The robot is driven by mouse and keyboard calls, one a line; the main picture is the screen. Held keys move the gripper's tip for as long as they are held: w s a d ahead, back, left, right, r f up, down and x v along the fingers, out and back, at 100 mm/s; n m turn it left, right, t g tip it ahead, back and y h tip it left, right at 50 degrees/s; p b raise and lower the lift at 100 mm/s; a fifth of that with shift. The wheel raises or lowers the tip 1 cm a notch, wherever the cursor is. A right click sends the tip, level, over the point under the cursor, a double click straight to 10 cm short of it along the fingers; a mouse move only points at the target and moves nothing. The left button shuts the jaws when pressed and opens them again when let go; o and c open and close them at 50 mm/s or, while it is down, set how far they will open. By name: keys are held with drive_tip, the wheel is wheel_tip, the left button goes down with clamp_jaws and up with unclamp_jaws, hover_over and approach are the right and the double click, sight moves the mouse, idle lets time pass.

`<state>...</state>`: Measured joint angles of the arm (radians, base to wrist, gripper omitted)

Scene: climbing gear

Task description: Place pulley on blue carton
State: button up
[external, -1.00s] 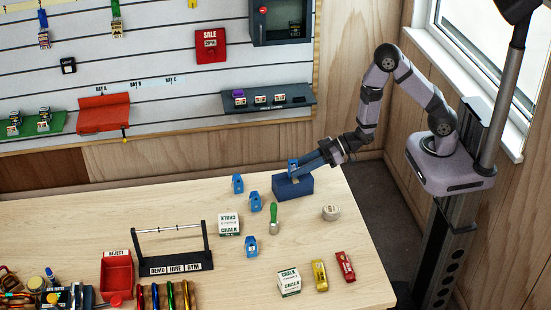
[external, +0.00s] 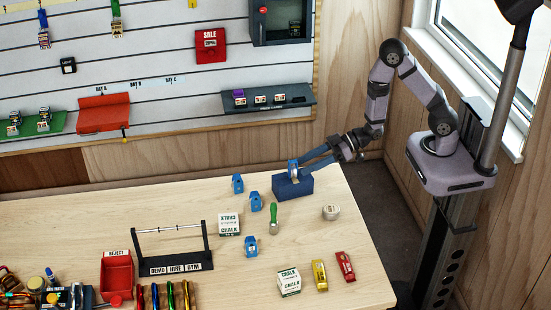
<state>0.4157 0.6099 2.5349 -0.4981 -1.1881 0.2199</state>
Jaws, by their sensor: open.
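The blue carton (external: 293,187) stands near the back right of the table. A small blue pulley (external: 292,168) with a pale wheel sits upright on top of it, toward the back. My gripper (external: 308,164) is open, with its blue fingers just to the right of the pulley and reaching toward it from the right. I cannot tell whether a fingertip touches the pulley. More blue pulleys stand on the table to the left: one at the back (external: 237,183), one closer (external: 255,201) and one in front (external: 251,247).
A green-handled brush (external: 273,218), a tape roll (external: 331,212), chalk boxes (external: 229,224) (external: 289,281), yellow (external: 320,275) and red (external: 345,266) items lie nearby. A black stand (external: 172,248) and red reject bin (external: 117,274) are left. A wall shelf (external: 269,101) hangs behind.

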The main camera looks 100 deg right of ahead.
drive_tip(key=p+v, duration=0.4)
drive_tip(key=p, duration=0.2)
drive_tip(key=shift+r, duration=0.15)
drive_tip(key=shift+s, duration=0.1)
drive_tip(key=s+a+r+g, duration=0.3)
drive_tip(key=s+g, duration=0.3)
drive_tip(key=s, duration=0.3)
drive_tip(key=s+a+r+n+g+h, duration=0.1)
drive_tip(key=s+a+r+g, duration=0.3)
drive_tip(key=s+g, duration=0.3)
drive_tip(key=s, duration=0.2)
drive_tip(key=shift+s+a+n+g, duration=0.3)
drive_tip(key=shift+a, duration=0.1)
